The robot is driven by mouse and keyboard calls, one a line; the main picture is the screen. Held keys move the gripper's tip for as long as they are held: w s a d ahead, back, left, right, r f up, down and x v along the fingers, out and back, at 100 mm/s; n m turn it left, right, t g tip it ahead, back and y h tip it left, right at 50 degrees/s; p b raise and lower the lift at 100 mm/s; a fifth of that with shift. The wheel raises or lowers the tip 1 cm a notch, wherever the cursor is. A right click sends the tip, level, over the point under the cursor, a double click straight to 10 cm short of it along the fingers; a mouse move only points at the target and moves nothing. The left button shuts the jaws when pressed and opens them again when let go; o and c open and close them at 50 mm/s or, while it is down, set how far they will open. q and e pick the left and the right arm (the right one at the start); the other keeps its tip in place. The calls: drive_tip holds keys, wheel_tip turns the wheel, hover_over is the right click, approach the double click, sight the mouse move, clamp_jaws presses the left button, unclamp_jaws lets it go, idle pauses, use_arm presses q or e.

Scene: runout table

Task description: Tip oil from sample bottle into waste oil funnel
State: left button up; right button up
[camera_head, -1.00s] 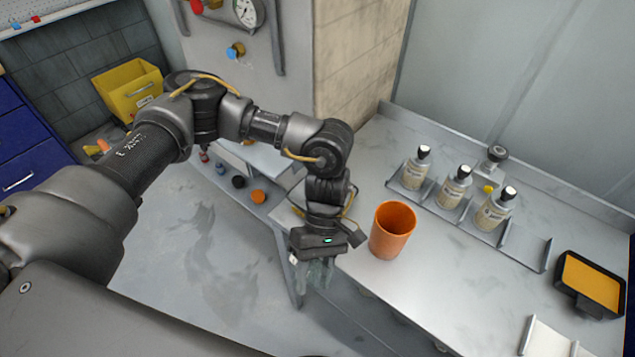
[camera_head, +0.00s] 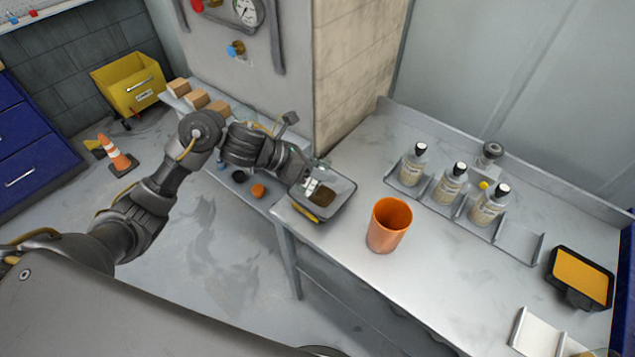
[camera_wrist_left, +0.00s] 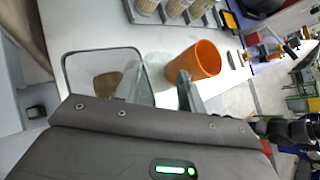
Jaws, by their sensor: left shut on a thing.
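My left gripper (camera_head: 312,182) is at the inner end of the steel bench, over the waste oil funnel. It is shut on a clear, glassy thing that looks like the sample bottle (camera_wrist_left: 141,88), mostly hidden by the gripper in the head view. I cannot tell its exact tilt. The waste oil funnel (camera_head: 343,187) is a square, dark-rimmed basin with a brown patch inside. It also shows in the left wrist view (camera_wrist_left: 68,72), beside the clear thing. My right gripper is not in view.
An orange cup (camera_head: 389,225) stands right of the funnel. Several labelled bottles (camera_head: 450,186) stand in a rack (camera_head: 520,238) along the back. A yellow-orange tray (camera_head: 583,279) is at the right.

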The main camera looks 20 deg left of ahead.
use_arm(q)
drive_tip(key=f+t+h+b, duration=0.1)
drive_tip(key=t+b, duration=0.1)
drive_tip(key=b, duration=0.2)
drive_tip(key=w+f+m+t+h+b, duration=0.1)
drive_tip(key=f+t+b, duration=0.1)
drive_tip(key=b, duration=0.3)
drive_tip(key=w+f+m+t+h+b, duration=0.1)
drive_tip(key=f+t+h+b, duration=0.1)
drive_tip(key=b, duration=0.3)
drive_tip(key=shift+w+a, duration=0.15)
drive_tip(key=shift+a, duration=0.1)
idle(0.9)
